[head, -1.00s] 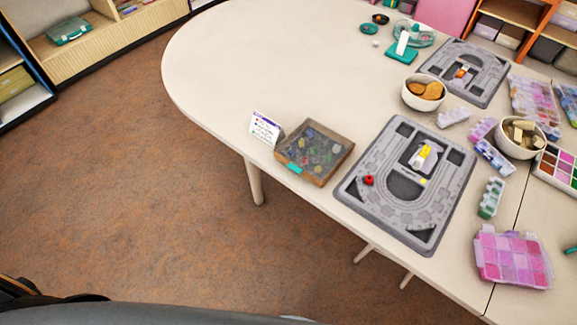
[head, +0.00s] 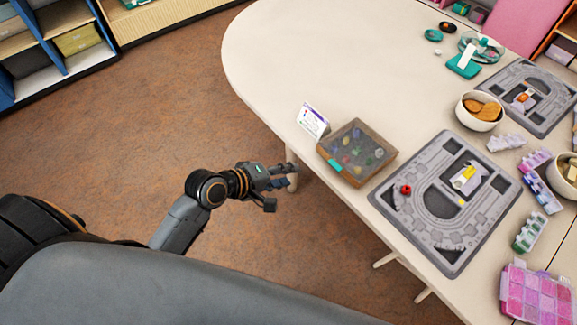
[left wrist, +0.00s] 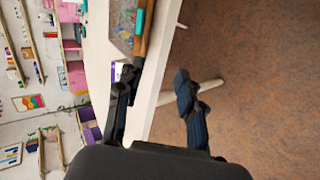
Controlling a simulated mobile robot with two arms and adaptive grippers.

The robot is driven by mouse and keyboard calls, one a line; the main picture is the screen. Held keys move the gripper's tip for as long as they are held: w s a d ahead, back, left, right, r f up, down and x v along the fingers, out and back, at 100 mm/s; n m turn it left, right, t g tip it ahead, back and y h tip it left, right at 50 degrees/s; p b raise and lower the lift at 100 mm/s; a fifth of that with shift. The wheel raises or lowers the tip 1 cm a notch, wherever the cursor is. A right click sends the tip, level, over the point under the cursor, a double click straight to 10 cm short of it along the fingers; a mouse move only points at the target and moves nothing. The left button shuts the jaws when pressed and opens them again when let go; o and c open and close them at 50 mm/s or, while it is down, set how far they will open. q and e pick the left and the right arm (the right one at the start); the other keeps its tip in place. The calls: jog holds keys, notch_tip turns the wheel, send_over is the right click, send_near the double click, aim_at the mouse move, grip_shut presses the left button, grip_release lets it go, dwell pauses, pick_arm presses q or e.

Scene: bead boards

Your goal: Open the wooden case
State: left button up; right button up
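The wooden case (head: 384,165) sits at the table's near left edge, its clear lid closed over colourful beads. A teal clasp (head: 336,165) is on its front side. In the left wrist view the case (left wrist: 141,39) shows at the top, with its teal clasp (left wrist: 139,22). My left gripper (head: 290,176) is open and empty, out past the table edge, left of the case and apart from it. In the left wrist view the open fingers (left wrist: 157,82) stand wide apart. My right gripper is not in view.
A small printed card (head: 313,120) stands just behind the case at its left. A grey bead board (head: 402,222) with a red item (head: 405,190) lies close to the right. The white table (head: 290,60) is clear toward the back left.

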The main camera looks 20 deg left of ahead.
pick_arm(q)
notch_tip(320, 180, up, 4)
jog(key=d, duration=0.1)
send_near(330, 163)
jog(key=shift+h, duration=0.3)
jog(key=x, duration=0.8)
jog(key=shift+a+f, duration=0.1)
jog(key=shift+f, duration=0.1)
